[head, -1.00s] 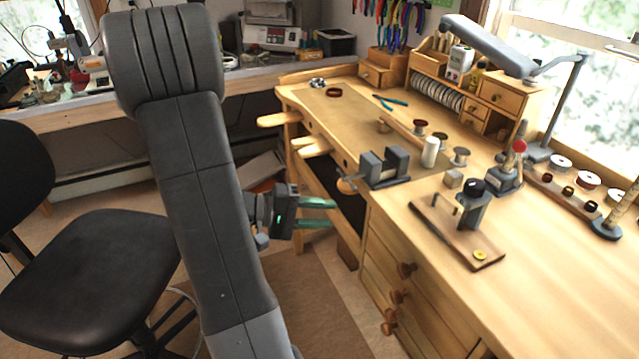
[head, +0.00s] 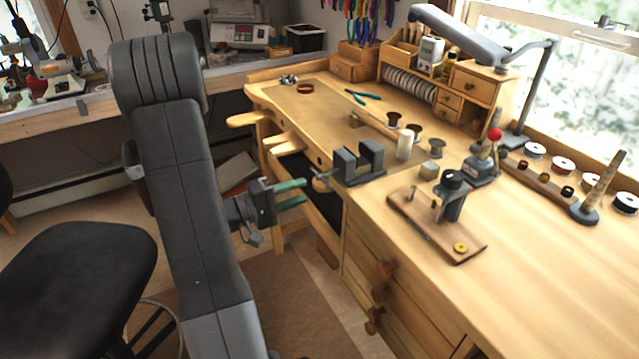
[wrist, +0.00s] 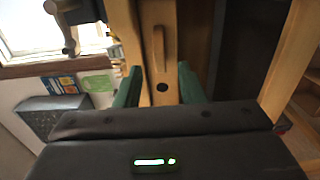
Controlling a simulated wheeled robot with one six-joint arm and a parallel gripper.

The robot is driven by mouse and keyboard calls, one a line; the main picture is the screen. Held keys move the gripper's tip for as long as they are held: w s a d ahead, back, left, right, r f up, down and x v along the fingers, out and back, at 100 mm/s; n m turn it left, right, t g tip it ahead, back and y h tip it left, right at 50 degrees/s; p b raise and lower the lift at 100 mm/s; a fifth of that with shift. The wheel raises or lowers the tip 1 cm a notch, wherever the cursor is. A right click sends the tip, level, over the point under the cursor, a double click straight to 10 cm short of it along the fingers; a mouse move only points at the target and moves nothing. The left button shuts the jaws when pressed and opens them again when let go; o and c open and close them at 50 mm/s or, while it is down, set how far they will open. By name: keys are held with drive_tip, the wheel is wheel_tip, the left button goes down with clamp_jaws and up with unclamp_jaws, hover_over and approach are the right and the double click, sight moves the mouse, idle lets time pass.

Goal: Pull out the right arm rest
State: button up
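Two light wood arm rests jut from the front of the wooden bench in the head view. The left one (head: 249,119) is near the far corner, and the right one (head: 284,143) is closer to the small vise. My gripper (head: 304,190) has green fingers and is below the right arm rest, beside the bench front, apart from it in the picture. The fingers are apart with nothing visibly held. In the wrist view my gripper (wrist: 160,80) faces a wooden panel (wrist: 160,95) with a raised strip and a dark round hole. I cannot tell whether that is an arm rest.
The bench top (head: 560,270) bears a small vise (head: 358,163) and a wooden block with a tool (head: 440,220). Drawer knobs (head: 383,270) stick out of its front. A black chair (head: 80,285) stands at left. Brown floor matting is clear between.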

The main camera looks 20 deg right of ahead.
sight(314, 187)
drive_tip(key=shift+w+d+p, duration=0.15)
drive_tip(key=shift+d+p, duration=0.05)
drive_tip(key=shift+d, duration=1.5)
drive_tip(key=shift+w+d+p, duration=0.1)
drive_tip(key=shift+d+p, duration=0.05)
drive_tip(key=shift+d, duration=1.5)
clamp_jaws()
drive_tip(key=shift+a, duration=0.1)
